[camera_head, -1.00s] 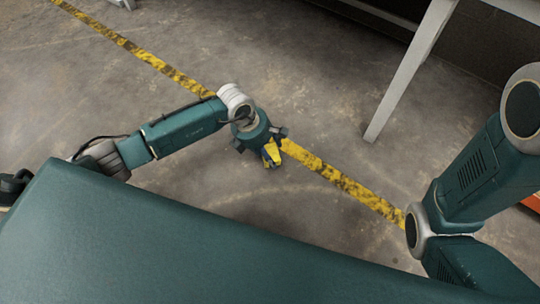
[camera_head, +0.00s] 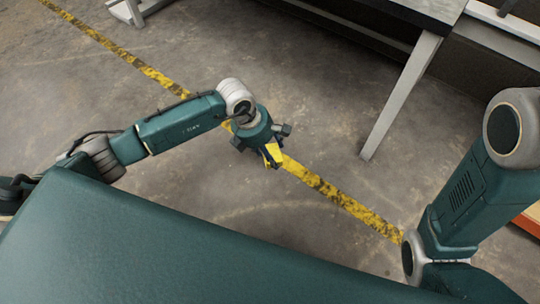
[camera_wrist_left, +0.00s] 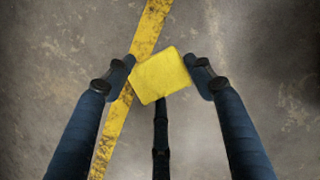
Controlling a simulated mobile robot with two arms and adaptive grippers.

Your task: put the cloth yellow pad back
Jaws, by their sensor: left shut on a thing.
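The yellow pad (camera_wrist_left: 160,75) is a small square cloth. In the left wrist view it sits between the fingertips of my left gripper (camera_wrist_left: 162,78), tilted a little. In the head view the yellow pad (camera_head: 273,153) shows as a small yellow patch at the tip of my left gripper (camera_head: 272,156). The gripper is shut on the pad and holds it above the floor. My right gripper is out of view; only part of my right arm shows at the right.
A table (camera_head: 425,12) with pale legs stands at the upper right. A worn yellow floor line (camera_head: 335,195) runs diagonally beneath my left gripper. An orange thing (camera_head: 530,222) shows at the right edge. The concrete floor (camera_head: 290,85) between is clear.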

